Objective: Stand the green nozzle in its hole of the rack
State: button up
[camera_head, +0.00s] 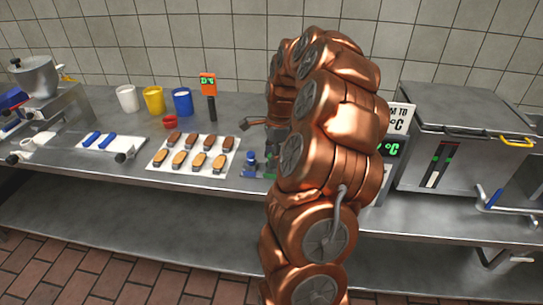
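My copper arm rises through the middle of the view and bends over the counter. My gripper (270,151) points down just left of the arm, beside the tray of biscuits, and the arm partly covers it. Its fingers are too small and dark to tell open from shut. Under and beside it sits a small blue piece (249,160) on the counter. A small green patch (270,175) shows low next to the arm; it may be the green nozzle, but I cannot tell whether it is held or standing. The rack and its holes cannot be made out.
A white tray (160,157) holds several biscuits. White (127,98), yellow (153,101) and blue (182,102) cups stand behind it with a red bowl (170,122) and an orange-topped thermometer (208,84). A steel chest (456,150) fills the right. The front counter edge is clear.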

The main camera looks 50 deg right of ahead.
jog(key=shift+r, duration=0.1)
jog(key=shift+r, duration=0.2)
jog(key=shift+d+r, duration=0.15)
jog(key=shift+r, duration=0.15)
jog(key=shift+s+d+r+b, duration=0.2)
jog(key=shift+r+b, duration=0.2)
jog(key=shift+r, duration=1.45)
jog(key=shift+s+d+r+b, duration=0.15)
jog(key=shift+d+r+b, duration=0.2)
jog(key=shift+r, duration=1.45)
jog(key=shift+s+d+r+b, duration=0.15)
jog(key=shift+r+b, duration=0.3)
jog(key=shift+r, duration=1.4)
jog(key=shift+a, duration=0.1)
